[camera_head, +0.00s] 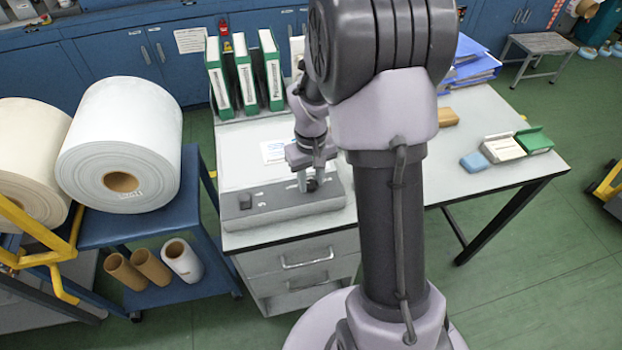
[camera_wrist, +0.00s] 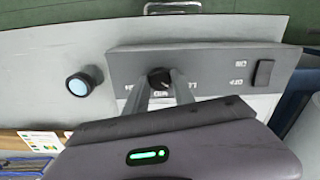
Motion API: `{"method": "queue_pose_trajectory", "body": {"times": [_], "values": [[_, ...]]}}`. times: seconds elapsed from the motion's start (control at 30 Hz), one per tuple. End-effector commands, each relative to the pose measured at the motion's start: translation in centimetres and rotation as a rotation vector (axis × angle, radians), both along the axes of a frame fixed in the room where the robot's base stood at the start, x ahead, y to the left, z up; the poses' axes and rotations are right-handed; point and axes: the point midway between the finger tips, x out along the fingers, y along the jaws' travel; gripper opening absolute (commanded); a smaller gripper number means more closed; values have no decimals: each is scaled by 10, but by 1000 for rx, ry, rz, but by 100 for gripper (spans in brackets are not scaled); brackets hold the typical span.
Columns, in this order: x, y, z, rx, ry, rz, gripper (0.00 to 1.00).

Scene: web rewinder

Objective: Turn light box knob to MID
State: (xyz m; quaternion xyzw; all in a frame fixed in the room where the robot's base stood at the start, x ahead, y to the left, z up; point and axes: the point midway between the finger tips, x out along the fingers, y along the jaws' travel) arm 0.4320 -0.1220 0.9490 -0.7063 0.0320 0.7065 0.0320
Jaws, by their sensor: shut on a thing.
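The light box has a sloping grey control panel (camera_head: 268,207) at the desk's front left; the panel (camera_wrist: 215,62) fills the upper middle of the wrist view. Its dark round knob (camera_wrist: 157,74) sits between my fingertips. My gripper (camera_head: 311,184) comes down on the panel from above and is shut on the knob; its fingers (camera_wrist: 162,82) also show in the wrist view. Small white markings surround the knob, partly hidden by the fingers, and I cannot read which one it points to. A dark rocker switch (camera_wrist: 263,73) is at the panel's other end.
A black cylinder with a pale blue face (camera_wrist: 84,81) stands beside the panel. Green binders (camera_head: 245,75) stand behind the light box. A large white roll (camera_head: 120,145) lies on a blue cart at left. Small boxes (camera_head: 502,147) lie on the desk's right side.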

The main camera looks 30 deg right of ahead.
Motion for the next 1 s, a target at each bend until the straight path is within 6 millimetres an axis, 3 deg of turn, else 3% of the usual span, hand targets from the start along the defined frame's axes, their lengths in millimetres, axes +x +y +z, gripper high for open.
{"method": "queue_pose_trajectory", "body": {"times": [1.0], "values": [[0,0,0,0,-1,-833,0]]}}
